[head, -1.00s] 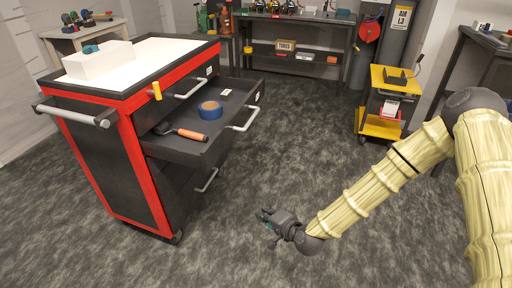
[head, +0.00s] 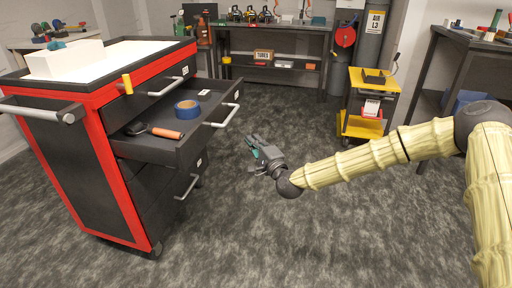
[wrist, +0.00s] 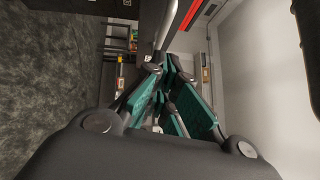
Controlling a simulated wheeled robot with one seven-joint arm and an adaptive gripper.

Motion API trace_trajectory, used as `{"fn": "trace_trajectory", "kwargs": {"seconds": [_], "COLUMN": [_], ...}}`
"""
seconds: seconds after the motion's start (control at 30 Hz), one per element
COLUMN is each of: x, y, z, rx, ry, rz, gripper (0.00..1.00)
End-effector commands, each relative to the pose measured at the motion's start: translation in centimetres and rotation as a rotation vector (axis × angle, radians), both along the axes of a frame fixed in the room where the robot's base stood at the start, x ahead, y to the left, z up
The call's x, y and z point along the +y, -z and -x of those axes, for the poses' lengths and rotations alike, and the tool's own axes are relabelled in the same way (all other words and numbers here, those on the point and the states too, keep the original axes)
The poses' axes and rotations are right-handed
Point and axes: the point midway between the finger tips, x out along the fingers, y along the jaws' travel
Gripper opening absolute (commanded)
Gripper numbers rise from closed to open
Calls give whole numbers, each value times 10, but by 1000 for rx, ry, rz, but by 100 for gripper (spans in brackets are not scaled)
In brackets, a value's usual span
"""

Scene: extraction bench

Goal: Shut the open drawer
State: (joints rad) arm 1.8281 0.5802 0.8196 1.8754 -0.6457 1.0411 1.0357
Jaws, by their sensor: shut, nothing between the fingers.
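The open drawer (head: 163,149) juts out to the right from the red and black tool cabinet (head: 107,170) in the head view. Its silver bar handle (head: 228,116) runs along the drawer's front. A roll of blue tape (head: 187,109) and an orange-handled tool (head: 166,133) lie inside. My gripper (head: 252,145) is to the right of the drawer front, in the air, apart from the handle. In the wrist view its teal-padded fingers (wrist: 165,100) are together with nothing between them. A silver bar shows just beyond them, but I cannot tell which handle it is.
Another drawer handle (head: 187,187) is lower on the cabinet. A white box (head: 66,60) sits on the cabinet top. A yellow cart (head: 368,106) stands at the back right, and a dark bench (head: 275,50) at the back. The floor right of the cabinet is clear.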

Motion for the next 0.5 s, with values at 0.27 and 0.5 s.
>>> {"fn": "trace_trajectory", "kwargs": {"seconds": [0.27,0.5], "x": [22,48], "y": [-4,-11], "z": [-41,-57], "rx": [-1,1], "ry": [-1,-2], "rz": [2,1], "gripper": [0,0]}}
